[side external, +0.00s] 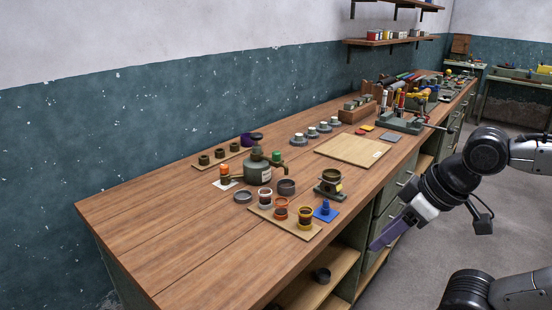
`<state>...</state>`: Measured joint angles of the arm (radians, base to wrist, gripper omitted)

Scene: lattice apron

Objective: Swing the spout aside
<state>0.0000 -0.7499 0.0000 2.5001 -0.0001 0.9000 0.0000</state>
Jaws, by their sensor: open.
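A squat grey-green vessel (257,172) with a pale label and a dark top stands on the wooden workbench. A brown curved spout (277,165) leaves its upper part and points right, its end bent down. A thin brass-coloured bar (236,178) shows on its left side; I cannot tell what it is. My gripper (379,244), with long purple fingers, is beyond the bench's front edge, angled down and left. It is open and empty, well to the right of the vessel and apart from it. The gap between the fingers is hard to see.
Jars on a small board (261,226), a grey dish (243,197), a dark cup (286,187), a brass-topped pot (331,184) and a blue item (325,209) crowd the vessel's front and right. A pale board (346,153) lies behind. The bench's left end is clear.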

